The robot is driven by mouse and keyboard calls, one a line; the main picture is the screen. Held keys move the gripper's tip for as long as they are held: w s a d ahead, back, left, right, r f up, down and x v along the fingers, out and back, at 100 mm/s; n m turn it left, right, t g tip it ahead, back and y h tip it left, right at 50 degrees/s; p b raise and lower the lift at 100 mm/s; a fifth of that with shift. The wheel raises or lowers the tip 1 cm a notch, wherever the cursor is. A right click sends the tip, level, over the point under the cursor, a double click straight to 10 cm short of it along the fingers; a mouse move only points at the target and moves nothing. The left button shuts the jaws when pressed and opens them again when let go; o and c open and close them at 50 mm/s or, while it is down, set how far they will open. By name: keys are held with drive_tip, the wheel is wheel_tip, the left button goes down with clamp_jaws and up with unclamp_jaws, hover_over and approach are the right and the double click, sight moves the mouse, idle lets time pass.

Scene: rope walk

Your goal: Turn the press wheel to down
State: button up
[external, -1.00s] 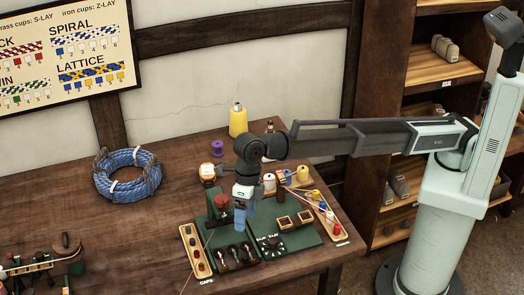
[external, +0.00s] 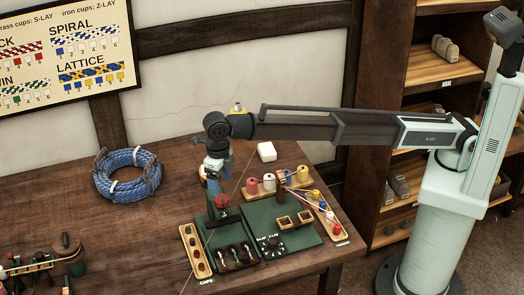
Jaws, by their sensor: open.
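A red round part on a dark upright (external: 222,202), which looks like the press wheel, stands at the back left of the green board (external: 300,240). It is small here, and I cannot tell which way it is turned. My gripper (external: 213,188) points down just above and behind this red part, slightly to its left. Its blue fingers are open with nothing seen between them. I cannot tell whether they touch the red part, as the lower fingertips are partly hidden.
The board also carries levers (external: 235,256), a dial (external: 272,243) and square wooden holders (external: 295,220). A caps tray (external: 195,250) is at left, a tray of coloured pieces (external: 325,216) at right. Spools (external: 268,182) stand behind. A blue rope coil (external: 127,175) lies farther left.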

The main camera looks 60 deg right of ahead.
sight(222, 198)
wheel_tip(222, 198, down, 7)
drive_tip(key=shift+r, duration=0.15)
drive_tip(key=shift+c, duration=0.3)
drive_tip(key=c, duration=1)
